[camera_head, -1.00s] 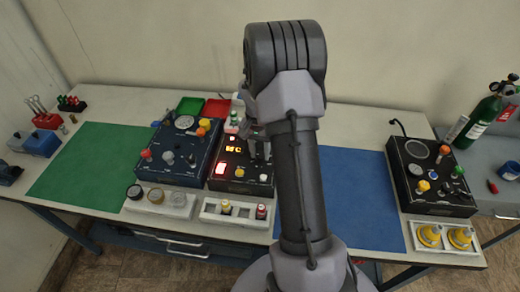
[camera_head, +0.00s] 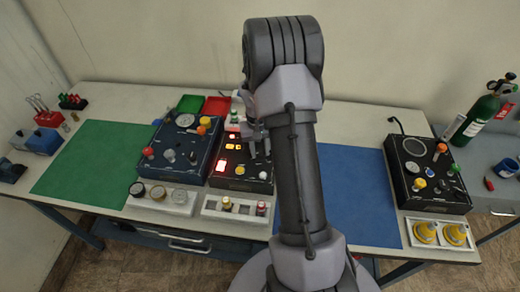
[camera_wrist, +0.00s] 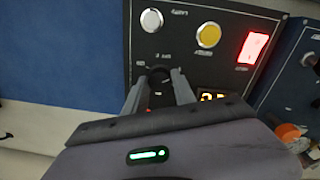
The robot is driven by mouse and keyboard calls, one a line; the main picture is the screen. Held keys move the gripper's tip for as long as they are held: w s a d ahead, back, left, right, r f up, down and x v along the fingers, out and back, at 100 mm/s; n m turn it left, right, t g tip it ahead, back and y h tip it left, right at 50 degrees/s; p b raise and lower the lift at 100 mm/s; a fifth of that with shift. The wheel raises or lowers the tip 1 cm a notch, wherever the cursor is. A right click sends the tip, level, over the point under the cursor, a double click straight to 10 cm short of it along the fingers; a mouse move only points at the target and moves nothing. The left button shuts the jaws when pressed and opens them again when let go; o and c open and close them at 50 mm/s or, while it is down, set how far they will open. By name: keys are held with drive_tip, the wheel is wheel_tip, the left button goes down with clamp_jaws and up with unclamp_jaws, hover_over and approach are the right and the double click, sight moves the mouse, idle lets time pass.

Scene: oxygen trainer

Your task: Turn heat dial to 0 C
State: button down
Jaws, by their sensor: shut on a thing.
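The black heat panel (camera_head: 243,184) stands mid-table with an orange-lit display (camera_head: 233,147). In the wrist view the panel face (camera_wrist: 190,60) fills the upper middle. A small dark dial (camera_wrist: 159,74) sits between the fingertips of my gripper (camera_wrist: 160,78), which is shut on it; the fingers hide its sides and its marking cannot be read. The display (camera_wrist: 212,97) is partly cut off by my gripper, and its digits are not clear. In the head view my arm covers the dial and the right part of the panel.
The panel also has a lit red button (camera_wrist: 252,47), a yellow button (camera_wrist: 208,35) and a white button (camera_wrist: 151,20). A blue panel (camera_head: 178,155) stands close on the left. A blue mat (camera_head: 355,200) lies clear on the right.

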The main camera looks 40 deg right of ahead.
sight(258, 153)
drive_tip(key=c, duration=1)
unclamp_jaws()
drive_tip(key=shift+c, duration=0.2)
drive_tip(key=shift+r, duration=0.1)
wheel_tip(258, 153, up, 17)
drive_tip(key=p, duration=0.4)
drive_tip(key=shift+w+a+r, duration=0.15)
drive_tip(key=shift+w+a, duration=0.05)
drive_tip(key=shift+a, duration=0.15)
